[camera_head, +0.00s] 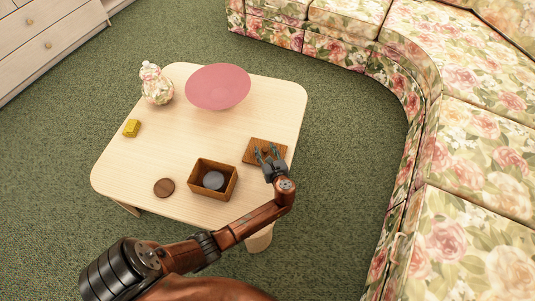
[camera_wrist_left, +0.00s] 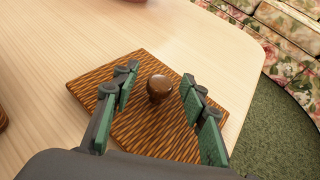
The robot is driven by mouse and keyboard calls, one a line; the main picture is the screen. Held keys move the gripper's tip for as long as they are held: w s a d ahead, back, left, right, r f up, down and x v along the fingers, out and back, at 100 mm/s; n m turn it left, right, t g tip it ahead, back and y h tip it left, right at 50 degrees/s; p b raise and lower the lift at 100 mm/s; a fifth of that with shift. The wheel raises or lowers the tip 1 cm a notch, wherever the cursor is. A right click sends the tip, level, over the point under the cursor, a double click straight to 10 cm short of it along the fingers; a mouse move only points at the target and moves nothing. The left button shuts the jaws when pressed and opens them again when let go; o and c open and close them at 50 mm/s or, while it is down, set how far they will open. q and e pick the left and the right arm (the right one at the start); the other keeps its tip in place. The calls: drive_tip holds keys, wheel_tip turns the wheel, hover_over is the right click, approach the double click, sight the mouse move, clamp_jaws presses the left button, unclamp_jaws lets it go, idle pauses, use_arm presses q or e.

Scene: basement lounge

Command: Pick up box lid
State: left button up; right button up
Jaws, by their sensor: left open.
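The box lid (camera_head: 252,156) is a flat brown woven-pattern square lying on the light wooden table near its right edge. In the left wrist view the lid (camera_wrist_left: 150,122) has a round dark brown knob (camera_wrist_left: 159,87) at its middle. My left gripper (camera_head: 267,150) is over the lid, open. In the left wrist view its green-padded fingers (camera_wrist_left: 158,88) stand on either side of the knob, with gaps on both sides. The open brown box (camera_head: 198,189) is left of the lid, with a grey round object (camera_head: 213,180) inside. My right gripper is not in view.
A pink bowl (camera_head: 217,86), a floral jar (camera_head: 156,84), a yellow block (camera_head: 131,128) and a brown disc (camera_head: 164,187) are on the table (camera_head: 150,150). A floral sofa (camera_head: 480,150) curves along the right. The table's centre is clear.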

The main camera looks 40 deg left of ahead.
use_arm(q)
drive_tip(key=shift+w+a, duration=0.15)
clamp_jaws()
idle(0.5)
